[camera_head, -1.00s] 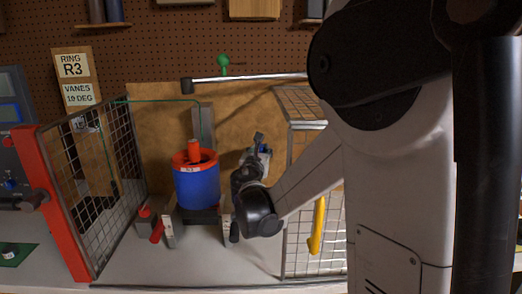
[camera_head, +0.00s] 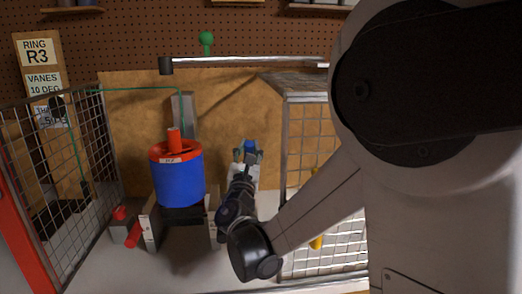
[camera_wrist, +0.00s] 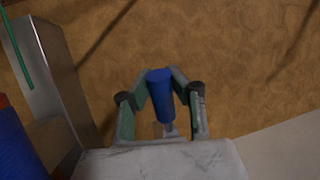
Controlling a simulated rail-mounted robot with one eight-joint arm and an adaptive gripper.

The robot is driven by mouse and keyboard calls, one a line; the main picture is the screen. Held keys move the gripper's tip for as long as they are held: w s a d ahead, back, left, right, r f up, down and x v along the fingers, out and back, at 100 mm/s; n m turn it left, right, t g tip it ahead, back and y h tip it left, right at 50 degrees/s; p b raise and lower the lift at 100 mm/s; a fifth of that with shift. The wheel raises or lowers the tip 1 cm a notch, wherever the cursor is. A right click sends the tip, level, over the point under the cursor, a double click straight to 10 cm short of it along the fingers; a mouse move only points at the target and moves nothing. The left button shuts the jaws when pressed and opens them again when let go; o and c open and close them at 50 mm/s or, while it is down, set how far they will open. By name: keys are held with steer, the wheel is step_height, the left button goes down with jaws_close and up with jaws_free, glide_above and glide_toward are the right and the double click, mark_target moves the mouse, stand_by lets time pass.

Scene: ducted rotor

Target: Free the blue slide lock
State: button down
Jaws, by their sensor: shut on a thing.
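The blue slide lock (camera_wrist: 160,88) shows in the wrist view as a short blue cylinder on a thin pale stem. My gripper (camera_wrist: 161,90) has a finger on each side of it and is shut on it. The lock's lower end and its seat are partly hidden behind the pale block at the bottom of the wrist view. In the head view my gripper (camera_head: 247,152) is right of the blue drum, with the blue lock (camera_head: 250,145) between its fingertips. The blue drum (camera_head: 179,185) has an orange-red rim and a red knob on top.
Mesh guard panels stand left (camera_head: 85,150) and right (camera_head: 305,130) of the drum. A metal bar (camera_head: 245,64) runs above. A red-handled clamp (camera_head: 125,228) sits at the drum's lower left. A yellow handle (camera_head: 316,240) is behind the right mesh.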

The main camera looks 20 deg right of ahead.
steer(key=c, duration=1.5)
jaws_free()
steer(key=v, duration=1.2)
